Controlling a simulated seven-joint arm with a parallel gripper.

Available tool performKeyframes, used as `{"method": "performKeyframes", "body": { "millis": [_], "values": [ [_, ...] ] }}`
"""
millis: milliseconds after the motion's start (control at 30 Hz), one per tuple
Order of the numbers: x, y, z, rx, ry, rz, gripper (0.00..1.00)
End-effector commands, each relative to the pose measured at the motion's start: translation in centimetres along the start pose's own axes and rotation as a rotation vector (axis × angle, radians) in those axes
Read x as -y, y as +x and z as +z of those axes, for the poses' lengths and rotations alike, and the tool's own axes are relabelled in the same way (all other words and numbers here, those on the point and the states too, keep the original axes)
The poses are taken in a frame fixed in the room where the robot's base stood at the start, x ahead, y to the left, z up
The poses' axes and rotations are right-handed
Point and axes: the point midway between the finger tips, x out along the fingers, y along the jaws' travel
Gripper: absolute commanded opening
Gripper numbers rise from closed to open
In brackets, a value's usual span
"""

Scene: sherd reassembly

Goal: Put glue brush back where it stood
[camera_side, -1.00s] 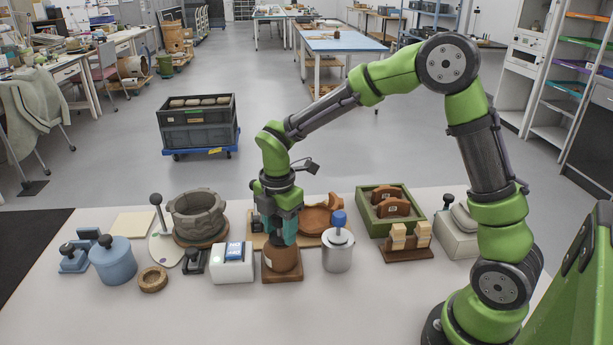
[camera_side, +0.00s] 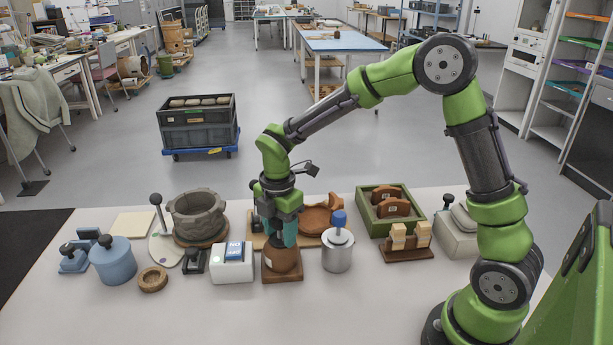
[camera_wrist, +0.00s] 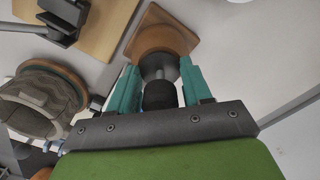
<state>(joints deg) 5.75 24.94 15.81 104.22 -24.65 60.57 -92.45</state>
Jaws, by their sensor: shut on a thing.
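The glue brush shows in the wrist view as a dark knobbed handle (camera_wrist: 159,95) between the two teal fingers. My gripper (camera_wrist: 160,88) is shut on it. In the side view my gripper (camera_side: 282,238) points down right over a brown pot (camera_side: 282,262) on a square wooden base. The pot and its base also show in the wrist view (camera_wrist: 162,35), beyond the fingers. The brush is largely hidden by the fingers in the side view, and its lower end is not visible. I cannot tell how deep the brush sits in the pot.
Close by on the left stands a white box (camera_side: 232,270) with a blue top. On the right is a metal canister (camera_side: 338,256) with a blue knob. Behind are a board with a terracotta dish (camera_side: 318,220) and a grey vessel (camera_side: 197,215). The front of the table is clear.

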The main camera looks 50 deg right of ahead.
Motion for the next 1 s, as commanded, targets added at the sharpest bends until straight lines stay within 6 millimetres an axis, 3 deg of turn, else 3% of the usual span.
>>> {"method": "performKeyframes", "body": {
  "millis": [33,67,100,267,533,667,1000],
  "values": [
    [0.0,0.0,0.0,0.0,0.0,0.0,0.32],
    [0.0,0.0,0.0,0.0,0.0,0.0,0.5],
    [0.0,0.0,0.0,0.0,0.0,0.0,0.56],
    [0.0,0.0,0.0,0.0,0.0,0.0,0.79],
    [0.0,-0.1,0.0,0.0,0.0,0.0,0.79],
    [-0.1,-1.0,0.0,0.001,0.001,0.003,0.79],
    [-0.1,-8.5,0.0,0.0,0.001,0.007,0.79]
  ]
}}
